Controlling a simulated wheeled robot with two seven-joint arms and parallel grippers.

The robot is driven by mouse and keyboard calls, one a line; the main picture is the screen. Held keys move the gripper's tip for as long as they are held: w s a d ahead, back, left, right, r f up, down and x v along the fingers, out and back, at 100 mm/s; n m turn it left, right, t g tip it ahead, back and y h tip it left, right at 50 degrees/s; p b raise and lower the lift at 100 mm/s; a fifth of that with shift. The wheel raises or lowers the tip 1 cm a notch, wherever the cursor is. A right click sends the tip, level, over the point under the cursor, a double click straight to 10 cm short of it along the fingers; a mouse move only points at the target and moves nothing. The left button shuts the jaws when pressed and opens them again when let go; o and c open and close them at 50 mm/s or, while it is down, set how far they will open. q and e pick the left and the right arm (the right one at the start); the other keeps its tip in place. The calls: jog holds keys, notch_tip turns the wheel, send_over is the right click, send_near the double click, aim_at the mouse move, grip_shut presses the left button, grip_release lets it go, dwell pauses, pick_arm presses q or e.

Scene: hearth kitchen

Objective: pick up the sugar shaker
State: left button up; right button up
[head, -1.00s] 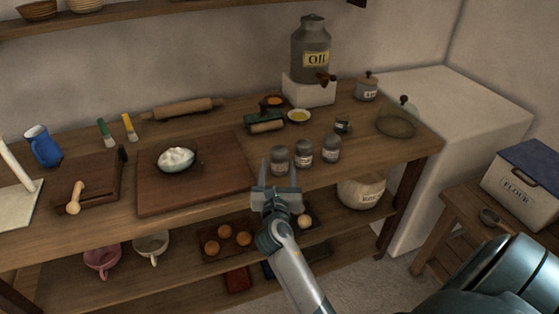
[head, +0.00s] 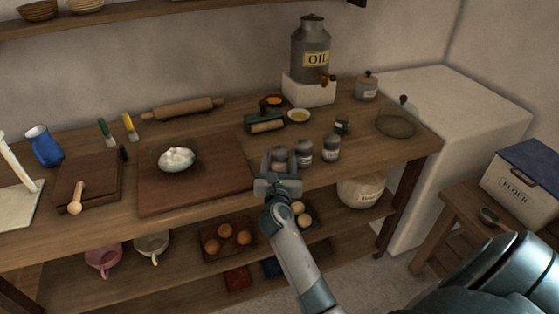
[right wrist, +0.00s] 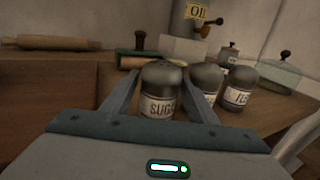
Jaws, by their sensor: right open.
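The sugar shaker (right wrist: 160,92) is a grey glass-like jar with a dark domed lid and a label reading "SUGA". It stands upright on the wooden counter, leftmost of three similar shakers; in the head view (head: 279,155) my gripper partly covers it. My right gripper (head: 278,168) is open at the counter's front edge. In the right wrist view its two fingers (right wrist: 161,80) show on the left and right of the sugar shaker, with a gap on the left side. Contact on the right side cannot be told. My left gripper is not in view.
Two more labelled shakers (head: 304,152) (head: 331,148) stand close to the right. A dark board (head: 215,180) lies to the left, with a bowl of white stuff (head: 177,159) on it.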

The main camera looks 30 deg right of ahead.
jog(key=c, duration=0.8)
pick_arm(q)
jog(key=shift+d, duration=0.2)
pick_arm(e)
jog(key=shift+c, duration=0.5)
jog(key=shift+r, duration=0.15)
